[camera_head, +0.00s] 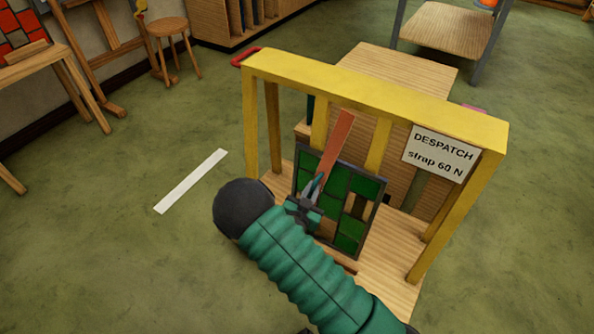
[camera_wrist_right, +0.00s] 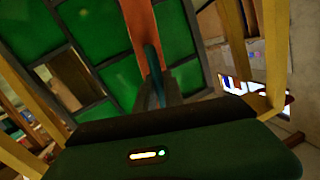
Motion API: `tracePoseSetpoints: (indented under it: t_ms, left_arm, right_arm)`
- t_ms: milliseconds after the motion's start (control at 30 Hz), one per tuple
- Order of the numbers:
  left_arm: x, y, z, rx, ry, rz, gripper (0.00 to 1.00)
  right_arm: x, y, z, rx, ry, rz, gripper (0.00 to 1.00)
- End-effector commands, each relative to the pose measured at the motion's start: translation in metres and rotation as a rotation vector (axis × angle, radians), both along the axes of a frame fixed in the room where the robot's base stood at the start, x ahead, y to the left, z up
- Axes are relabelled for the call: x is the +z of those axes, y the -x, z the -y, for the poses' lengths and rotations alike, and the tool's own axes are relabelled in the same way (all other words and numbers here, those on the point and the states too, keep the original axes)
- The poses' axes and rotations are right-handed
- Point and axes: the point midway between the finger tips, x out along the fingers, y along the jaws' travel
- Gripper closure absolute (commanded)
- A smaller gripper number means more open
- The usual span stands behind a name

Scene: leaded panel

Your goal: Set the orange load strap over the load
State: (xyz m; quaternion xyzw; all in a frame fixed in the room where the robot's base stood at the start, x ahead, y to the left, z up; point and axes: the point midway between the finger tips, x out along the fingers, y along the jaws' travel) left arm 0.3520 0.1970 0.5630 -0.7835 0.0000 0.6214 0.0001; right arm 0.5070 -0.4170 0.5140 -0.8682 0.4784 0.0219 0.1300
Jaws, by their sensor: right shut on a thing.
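The orange load strap (camera_head: 336,143) runs at a slant across the front of the green leaded panel (camera_head: 371,187), its top end near the yellow frame's top beam. My right gripper (camera_head: 317,187) is shut on the strap's lower end in front of the panel. In the right wrist view the strap (camera_wrist_right: 142,28) rises from between my fingers (camera_wrist_right: 157,80) with green panes behind it. The panel stands upright in a dark frame on a wooden base. My arm hides part of the panel's lower left. My left gripper is not in view.
A yellow frame (camera_head: 380,95) with posts stands around the panel, with a white sign (camera_head: 440,148) reading "DESPATCH strap 60 N" at its right. A wooden base (camera_head: 392,262) lies below. A white strip (camera_head: 191,181) lies on open green floor to the left.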

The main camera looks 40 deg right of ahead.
Motion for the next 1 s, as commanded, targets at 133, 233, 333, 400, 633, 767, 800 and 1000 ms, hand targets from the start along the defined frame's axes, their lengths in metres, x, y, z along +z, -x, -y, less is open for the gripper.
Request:
tracePoseSetpoints:
  t_ms: [133,233,333,400,633,767,800,1000]
  left_arm:
    - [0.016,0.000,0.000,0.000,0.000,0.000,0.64]
    - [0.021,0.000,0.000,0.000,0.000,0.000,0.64]
    - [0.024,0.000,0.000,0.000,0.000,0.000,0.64]
    - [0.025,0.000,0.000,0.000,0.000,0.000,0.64]
    - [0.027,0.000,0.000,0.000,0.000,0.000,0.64]
    - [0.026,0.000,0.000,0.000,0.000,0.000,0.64]
    - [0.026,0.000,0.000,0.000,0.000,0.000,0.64]
    - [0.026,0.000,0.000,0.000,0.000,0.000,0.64]
  right_arm:
    - [0.001,0.021,0.008,0.011,0.033,-0.083,1.00]
    - [-0.001,0.032,0.012,0.017,0.050,-0.123,1.00]
    - [-0.002,0.039,0.015,0.022,0.061,-0.152,1.00]
    - [-0.003,0.042,0.017,0.024,0.066,-0.165,1.00]
    - [-0.004,0.047,0.019,0.025,0.074,-0.184,1.00]
    - [-0.004,0.048,0.019,0.023,0.074,-0.186,1.00]
    - [-0.004,0.048,0.019,0.023,0.074,-0.186,1.00]
    - [-0.004,0.049,0.019,0.021,0.074,-0.185,0.77]
